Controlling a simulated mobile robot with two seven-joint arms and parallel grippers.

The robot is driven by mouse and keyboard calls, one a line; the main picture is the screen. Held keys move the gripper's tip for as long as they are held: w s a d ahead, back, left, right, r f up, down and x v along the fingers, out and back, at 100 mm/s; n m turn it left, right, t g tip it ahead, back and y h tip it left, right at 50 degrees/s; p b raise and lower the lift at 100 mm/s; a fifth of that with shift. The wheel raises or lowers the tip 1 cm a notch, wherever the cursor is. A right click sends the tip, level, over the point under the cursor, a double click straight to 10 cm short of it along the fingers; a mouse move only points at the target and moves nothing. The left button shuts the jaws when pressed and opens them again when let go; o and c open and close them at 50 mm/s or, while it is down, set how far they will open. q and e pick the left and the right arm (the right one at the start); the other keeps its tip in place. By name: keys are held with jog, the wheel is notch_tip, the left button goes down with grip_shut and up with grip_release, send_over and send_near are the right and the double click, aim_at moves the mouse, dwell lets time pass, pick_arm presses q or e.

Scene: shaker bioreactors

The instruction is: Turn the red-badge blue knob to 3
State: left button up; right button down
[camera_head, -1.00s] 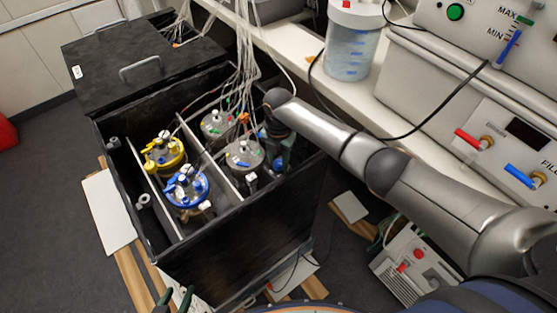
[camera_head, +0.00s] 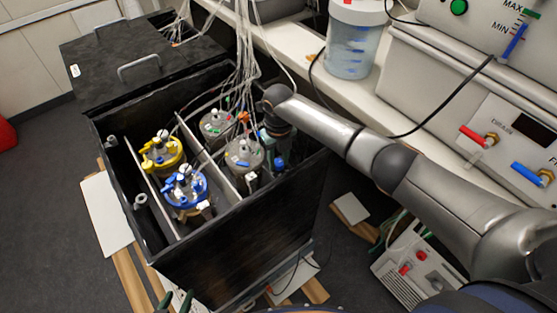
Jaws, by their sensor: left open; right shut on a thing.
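My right arm reaches in from the right over the open black box (camera_head: 218,262). My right gripper (camera_head: 277,158) points down inside the box's right side, by a grey-lidded vessel (camera_head: 244,153). It is shut on a small blue part, which looks like a blue knob (camera_head: 279,162); the fingers mostly hide it. I cannot make out a red badge or the number it points to. My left gripper (camera_head: 176,300) shows only as two dark green fingertips at the bottom edge, apart and empty, in front of the box.
In the box stand a yellow-ringed vessel (camera_head: 161,153), a blue-ringed vessel (camera_head: 186,188) and another grey-lidded vessel (camera_head: 216,124), with thin dividers and many tubes above. A bench with a clear container (camera_head: 350,45) and a panel with red (camera_head: 472,136) and blue handles (camera_head: 527,173) lies right.

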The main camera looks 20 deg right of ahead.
aim_at(279, 162)
jog(key=shift+n, duration=1.1)
jog(key=c, duration=0.5)
grip_release()
jog(key=shift+c, duration=0.2)
jog(key=shift+r, duration=0.1)
notch_tip(279, 162, up, 12)
jog(key=shift+r, duration=0.2)
jog(key=shift+f, duration=0.1)
